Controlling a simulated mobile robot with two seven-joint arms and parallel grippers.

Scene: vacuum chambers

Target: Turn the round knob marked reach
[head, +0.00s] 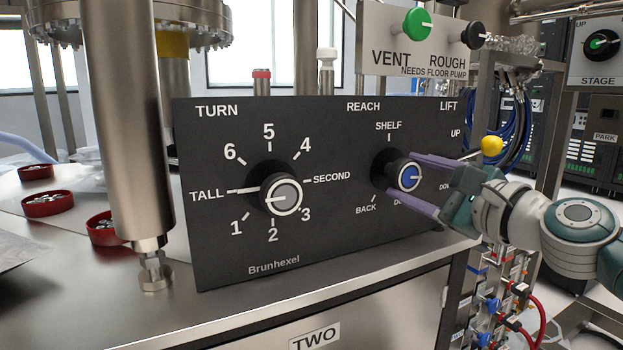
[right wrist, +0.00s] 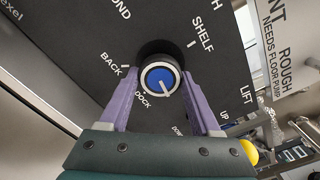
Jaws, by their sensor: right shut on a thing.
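The round knob marked REACH (head: 408,178) is on the black panel, right of the TURN dial. It has a dark body and a blue cap with a white rim and white line. Its labels are SHELF above, BACK at lower left and DOCK at lower right, partly hidden in the head view. My right gripper (head: 404,177) is shut on this knob, with one purple finger on each side. In the right wrist view the blue cap (right wrist: 161,79) sits between the fingertips; its white line points down and slightly right, between DOCK and DOWN. My left gripper is not in view.
The TURN dial (head: 283,197) is left on the same panel (head: 230,260). The yellow-ended LIFT lever (head: 491,145) stands close above my right gripper. A VENT and ROUGH sign (head: 415,50) is above. A steel column (head: 127,130) stands left of the panel.

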